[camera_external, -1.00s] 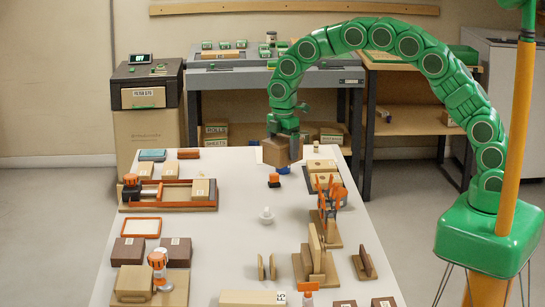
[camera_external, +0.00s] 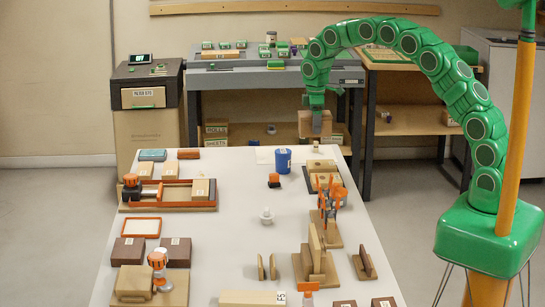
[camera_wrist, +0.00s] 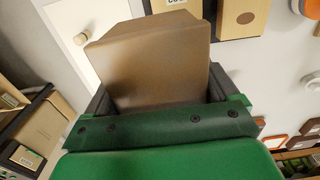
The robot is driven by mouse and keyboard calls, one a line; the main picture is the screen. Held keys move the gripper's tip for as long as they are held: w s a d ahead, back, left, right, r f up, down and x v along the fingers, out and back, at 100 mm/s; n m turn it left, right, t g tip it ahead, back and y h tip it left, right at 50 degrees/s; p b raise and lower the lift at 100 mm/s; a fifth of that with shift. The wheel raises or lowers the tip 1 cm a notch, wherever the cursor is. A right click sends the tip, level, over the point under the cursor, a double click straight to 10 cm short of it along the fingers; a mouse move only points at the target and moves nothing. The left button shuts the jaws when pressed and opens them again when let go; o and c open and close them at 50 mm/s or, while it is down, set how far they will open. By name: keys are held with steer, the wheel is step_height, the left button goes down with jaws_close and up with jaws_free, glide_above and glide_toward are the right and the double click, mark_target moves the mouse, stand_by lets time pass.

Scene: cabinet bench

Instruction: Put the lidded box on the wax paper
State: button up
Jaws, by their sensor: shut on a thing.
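My gripper (camera_external: 316,108) is shut on a brown box (camera_external: 327,125), taken to be the lidded box, and holds it in the air over the far right end of the white table. In the wrist view the box (camera_wrist: 155,65) fills the space between the jaws (camera_wrist: 165,105); no lid seam is clear. A pale sheet (camera_external: 262,156), which may be the wax paper, lies at the table's far edge, left of and below the box. It seems to show in the wrist view as a cream sheet (camera_wrist: 105,15) beyond the box.
A blue cylinder (camera_external: 283,161) stands by the pale sheet. A small orange-and-black item (camera_external: 274,181) is nearer. A wooden block with holes (camera_external: 322,167) lies at the table's right edge.

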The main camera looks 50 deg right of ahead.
steer(key=shift+w+d+f, duration=0.1)
steer(key=shift+w+f, duration=1.45)
steer(key=shift+w, duration=0.7)
steer(key=shift+w+d+f, duration=0.1)
steer(key=shift+w+f, duration=1.45)
steer(key=shift+w, duration=0.65)
steer(key=shift+w+d+f, duration=0.1)
steer(key=shift+w+f, duration=1.45)
steer(key=shift+w, duration=0.7)
steer(key=shift+w+f, duration=0.25)
steer(key=shift+w, duration=0.05)
steer(key=shift+f, duration=1.55)
steer(key=o, duration=1.2)
steer(key=shift+f, duration=0.1)
